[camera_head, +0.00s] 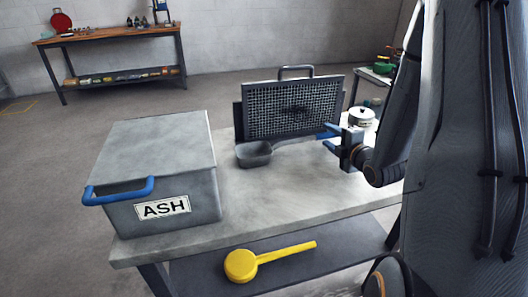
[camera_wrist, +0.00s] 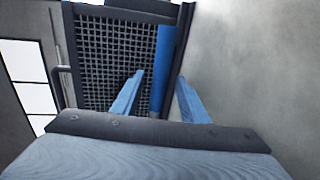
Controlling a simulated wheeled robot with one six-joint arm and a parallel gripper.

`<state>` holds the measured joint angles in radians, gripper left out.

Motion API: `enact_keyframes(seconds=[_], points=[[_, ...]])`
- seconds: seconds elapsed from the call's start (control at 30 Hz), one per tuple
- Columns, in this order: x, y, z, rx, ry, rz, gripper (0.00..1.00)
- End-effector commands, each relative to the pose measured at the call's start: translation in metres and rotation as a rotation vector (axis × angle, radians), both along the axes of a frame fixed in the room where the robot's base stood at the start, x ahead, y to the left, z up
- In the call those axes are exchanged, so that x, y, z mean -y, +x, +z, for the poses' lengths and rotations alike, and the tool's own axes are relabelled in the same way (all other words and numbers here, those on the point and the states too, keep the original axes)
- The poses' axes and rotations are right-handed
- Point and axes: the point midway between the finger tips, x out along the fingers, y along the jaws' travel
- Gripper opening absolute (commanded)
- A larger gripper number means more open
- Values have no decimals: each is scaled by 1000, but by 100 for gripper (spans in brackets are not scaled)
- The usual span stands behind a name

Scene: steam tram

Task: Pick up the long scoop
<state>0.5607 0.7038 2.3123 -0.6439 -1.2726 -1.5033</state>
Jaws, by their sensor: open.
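The long scoop (camera_head: 254,154) lies on the grey table, its dark metal bowl in front of the mesh screen. Its handle runs right toward my gripper (camera_head: 323,139), where the far end is hidden. My gripper is open above the right part of the table, fingers pointing left. In the wrist view, a blue bar (camera_wrist: 162,68) shows between the two blue fingers of my gripper (camera_wrist: 160,78). It looks like the scoop's handle; I cannot tell whether the fingers touch it.
A grey box marked ASH (camera_head: 150,160) with a blue handle stands left on the table (camera_head: 250,205). The framed mesh screen (camera_head: 292,108) stands upright behind the scoop. A yellow long-handled tool (camera_head: 243,265) lies on the lower shelf. A workbench (camera_head: 110,38) stands far back.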

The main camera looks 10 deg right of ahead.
Motion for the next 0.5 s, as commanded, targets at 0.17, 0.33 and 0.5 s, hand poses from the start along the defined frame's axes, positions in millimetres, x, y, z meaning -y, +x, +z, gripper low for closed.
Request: enact_keyframes(seconds=[0.17,0.33,0.5], points=[[-7,26,-2,1,0,8,40],[-6,44,-6,1,-1,5,40],[-5,48,-8,0,-1,2,40]])
